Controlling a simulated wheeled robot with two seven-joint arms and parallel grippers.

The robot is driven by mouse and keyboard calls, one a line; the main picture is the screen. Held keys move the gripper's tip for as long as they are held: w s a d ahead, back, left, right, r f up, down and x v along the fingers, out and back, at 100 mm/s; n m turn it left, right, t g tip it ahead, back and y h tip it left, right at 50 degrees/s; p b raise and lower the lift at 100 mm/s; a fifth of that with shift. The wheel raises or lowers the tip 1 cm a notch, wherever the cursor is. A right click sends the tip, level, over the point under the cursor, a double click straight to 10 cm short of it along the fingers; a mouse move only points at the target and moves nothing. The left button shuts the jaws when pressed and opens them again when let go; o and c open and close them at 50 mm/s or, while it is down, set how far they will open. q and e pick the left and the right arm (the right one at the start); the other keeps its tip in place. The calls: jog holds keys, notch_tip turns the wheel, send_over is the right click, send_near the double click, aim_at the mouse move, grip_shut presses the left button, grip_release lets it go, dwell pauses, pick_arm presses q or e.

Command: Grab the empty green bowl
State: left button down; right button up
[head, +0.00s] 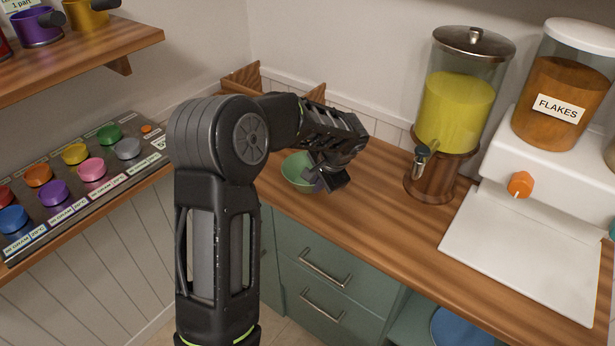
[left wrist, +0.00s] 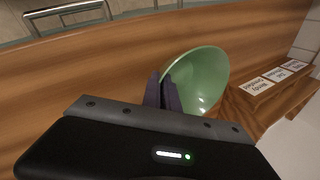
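The green bowl (head: 297,172) is at the left part of the wooden counter, partly hidden behind my left gripper (head: 328,181) in the head view. In the left wrist view the bowl (left wrist: 205,80) shows its smooth inside, and I see nothing in it. The fingers of my left gripper (left wrist: 163,92) are close together at the bowl's rim, one on each side of the wall, and look shut on it. I cannot tell whether the bowl is touching the counter. My right gripper is not in view.
A dispenser with yellow liquid (head: 455,105) and a white flakes machine (head: 545,190) stand to the right. The counter (head: 350,215) between bowl and dispenser is clear. A wooden rack with labels (left wrist: 270,85) is beside the bowl. A panel of coloured buttons (head: 85,175) is at left.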

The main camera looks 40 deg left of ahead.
pick_arm(q)
jog(key=shift+r, duration=0.1)
notch_tip(320, 180, up, 10)
jog(key=shift+b, duration=0.55)
dwell(0.6)
